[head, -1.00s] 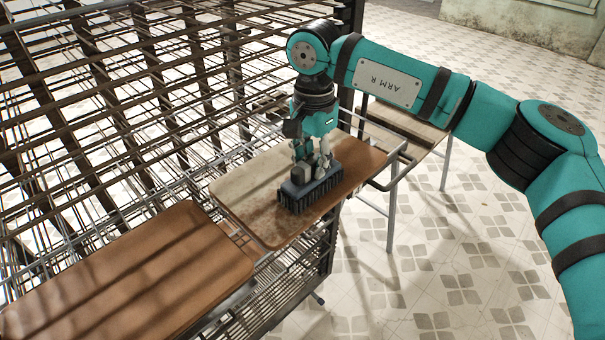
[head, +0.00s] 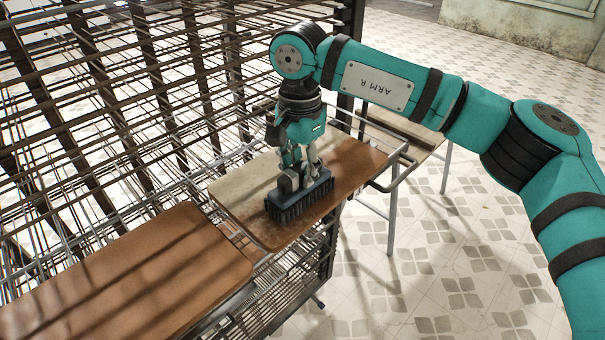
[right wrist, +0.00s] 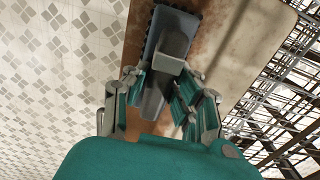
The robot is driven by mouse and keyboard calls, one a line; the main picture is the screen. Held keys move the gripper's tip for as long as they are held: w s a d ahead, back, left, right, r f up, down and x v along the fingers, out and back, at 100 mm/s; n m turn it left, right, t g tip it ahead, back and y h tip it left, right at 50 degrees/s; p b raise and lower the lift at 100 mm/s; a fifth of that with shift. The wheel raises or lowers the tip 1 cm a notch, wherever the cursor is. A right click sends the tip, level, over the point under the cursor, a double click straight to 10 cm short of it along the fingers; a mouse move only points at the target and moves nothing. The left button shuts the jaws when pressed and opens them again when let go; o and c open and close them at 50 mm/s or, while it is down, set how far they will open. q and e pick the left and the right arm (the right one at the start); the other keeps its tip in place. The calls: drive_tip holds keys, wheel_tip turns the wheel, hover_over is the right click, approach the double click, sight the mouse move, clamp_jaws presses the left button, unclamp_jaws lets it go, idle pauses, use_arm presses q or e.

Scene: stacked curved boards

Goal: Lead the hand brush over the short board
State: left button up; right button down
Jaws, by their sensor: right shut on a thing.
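The short board (head: 351,164) lies on the rack's front, brown at its right part and paler and dusty at its left part. The hand brush (head: 300,198) has a grey-blue back and dark bristles. It stands bristles down on the short board, near its front edge. My right gripper (head: 298,172) is shut on the brush's grip from above. In the right wrist view the brush (right wrist: 172,40) sits between the fingers (right wrist: 160,88), over the board (right wrist: 230,50). The bristle tips' contact with the board is mostly hidden. My left gripper is not in view.
A longer brown board (head: 130,275) lies at the lower left, with a narrow gap to the short board. A dark metal rack (head: 110,110) with many bars fills the left and back. Tiled floor (head: 450,270) is open at the right.

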sight(276, 199)
drive_tip(key=shift+s+a+f+b, duration=0.15)
drive_tip(key=shift+s+a+b, duration=0.3)
drive_tip(key=shift+s+a, duration=0.5)
drive_tip(key=shift+s, duration=0.2)
drive_tip(key=shift+a+f, duration=0.1)
drive_tip(key=shift+s+a+b, duration=0.3)
drive_tip(key=shift+s+b, duration=0.1)
drive_tip(key=shift+s+a, duration=0.7)
drive_tip(key=shift+a, duration=0.05)
drive_tip(key=shift+s+a+r+b, duration=0.25)
drive_tip(key=shift+s+a+b, duration=0.35)
drive_tip(key=shift+s+a, duration=0.4)
drive_tip(key=shift+a, duration=0.15)
